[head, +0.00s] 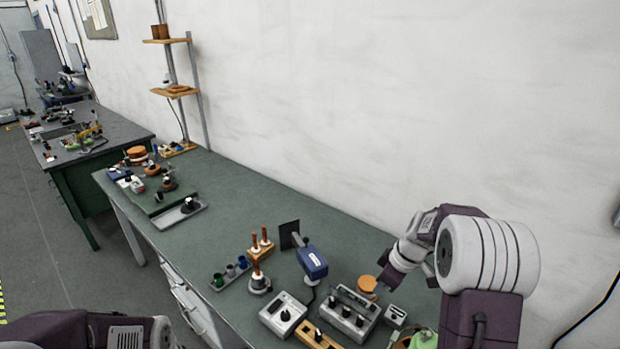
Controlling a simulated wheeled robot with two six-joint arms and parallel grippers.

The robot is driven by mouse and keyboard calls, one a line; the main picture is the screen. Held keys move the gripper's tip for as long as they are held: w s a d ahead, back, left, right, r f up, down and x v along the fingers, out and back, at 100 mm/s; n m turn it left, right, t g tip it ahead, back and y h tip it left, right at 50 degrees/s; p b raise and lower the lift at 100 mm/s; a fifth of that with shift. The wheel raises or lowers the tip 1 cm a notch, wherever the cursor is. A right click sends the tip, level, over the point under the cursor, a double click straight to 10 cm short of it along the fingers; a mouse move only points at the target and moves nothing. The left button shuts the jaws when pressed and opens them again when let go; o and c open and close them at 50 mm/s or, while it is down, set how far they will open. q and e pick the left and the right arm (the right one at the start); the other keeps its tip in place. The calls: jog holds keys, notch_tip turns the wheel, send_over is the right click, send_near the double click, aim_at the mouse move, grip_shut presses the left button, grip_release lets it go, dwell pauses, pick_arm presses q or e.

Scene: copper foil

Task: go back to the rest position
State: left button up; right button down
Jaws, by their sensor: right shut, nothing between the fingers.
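My right arm comes in from the right and bends over the green-topped workbench (250,222). My right gripper (432,280) is at the bench's right end, partly hidden by my own arm links. It is shut, with nothing seen in it. It is close to a round orange-brown piece (367,284) and grey control boxes on the bench. Part of my left arm shows at the bottom left edge; its gripper is out of view.
A blue device (312,262), a grey box with a knob (283,313) and wooden-handled tools (260,245) crowd the near bench. A grey tray (180,215) lies farther left. A white wall (400,110) stands behind.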

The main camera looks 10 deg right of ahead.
jog(key=s+a+n+b, duration=0.2)
jog(key=s+a, duration=0.4)
jog(key=a, duration=0.4)
jog(key=s+f+m+g+h, duration=0.1)
jog(key=s+f+m, duration=0.3)
jog(key=s+m, duration=0.6)
jog(key=shift+s+m+g+h, duration=0.3)
jog(key=shift+s+m+h, duration=0.1)
jog(key=shift+m, duration=0.1)
jog(key=c, duration=2.1)
grip_release()
jog(key=shift+a, duration=0.1)
jog(key=shift+c, duration=0.2)
